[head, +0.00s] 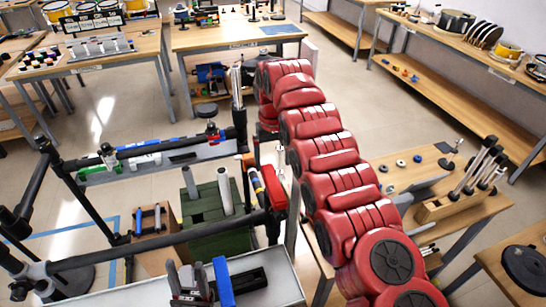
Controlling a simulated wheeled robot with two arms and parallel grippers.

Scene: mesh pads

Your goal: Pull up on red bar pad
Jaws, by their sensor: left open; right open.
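A red pad-like piece (275,187) sits at the right end of a black horizontal bar (170,240), left of centre. A much larger red form of repeated rounded segments (335,160) runs from the lower right up to the top centre. I cannot tell which of these the task calls the red bar pad. I cannot pick out my two grippers with certainty among the dark bars and tools. No grip on any red piece is visible.
Black posts and bars carry trays (160,165) at the left. A green box (205,215) stands behind the black bar. Wooden benches (235,38) with tools and pots line the back and right. Bare floor (120,115) shows between the benches.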

